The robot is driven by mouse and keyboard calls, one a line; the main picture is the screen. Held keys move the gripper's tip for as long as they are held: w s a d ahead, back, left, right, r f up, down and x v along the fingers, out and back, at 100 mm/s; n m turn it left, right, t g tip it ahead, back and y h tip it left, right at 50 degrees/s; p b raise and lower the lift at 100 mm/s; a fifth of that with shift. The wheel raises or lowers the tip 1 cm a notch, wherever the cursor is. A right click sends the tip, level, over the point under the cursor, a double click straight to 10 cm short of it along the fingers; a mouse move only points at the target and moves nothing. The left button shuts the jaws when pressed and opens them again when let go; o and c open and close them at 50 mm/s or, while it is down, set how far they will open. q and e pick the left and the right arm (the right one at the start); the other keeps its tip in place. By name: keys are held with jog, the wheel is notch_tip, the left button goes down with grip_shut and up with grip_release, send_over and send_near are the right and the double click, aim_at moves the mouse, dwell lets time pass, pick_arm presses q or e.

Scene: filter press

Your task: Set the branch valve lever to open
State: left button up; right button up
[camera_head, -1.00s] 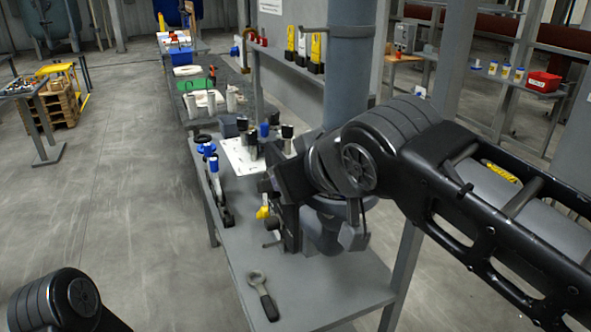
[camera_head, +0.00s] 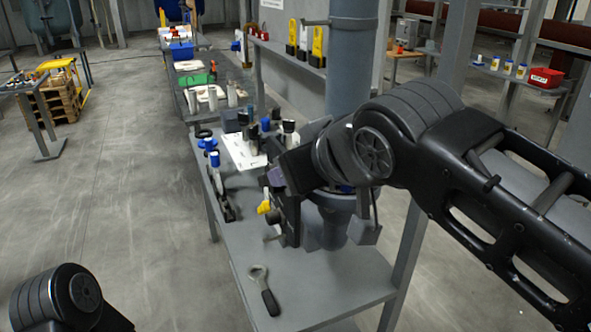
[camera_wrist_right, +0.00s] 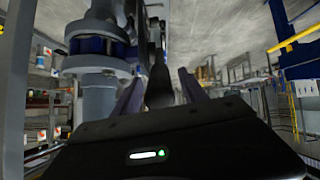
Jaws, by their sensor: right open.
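A grey vertical pipe (camera_head: 350,85) rises behind my right forearm, and my arm hides most of its lower fittings. In the right wrist view a pipe fitting with a blue band (camera_wrist_right: 97,46) stands left of my right gripper (camera_wrist_right: 160,92). The two fingers are apart, with a dark upright bar (camera_wrist_right: 159,84) showing between them; I cannot tell whether it is the branch valve lever or whether it is touched. In the head view a small yellow part (camera_head: 264,207) shows beside my right wrist. My left gripper is out of view; only my left arm shows.
The grey bench (camera_head: 310,292) holds a wrench-like tool (camera_head: 264,290) near its front. A white board (camera_head: 243,150) with bottles around it lies farther back. A shelf with yellow holders (camera_head: 317,45) is behind.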

jog(key=b+v, duration=0.1)
jog(key=v, duration=0.5)
jog(key=shift+s, duration=0.1)
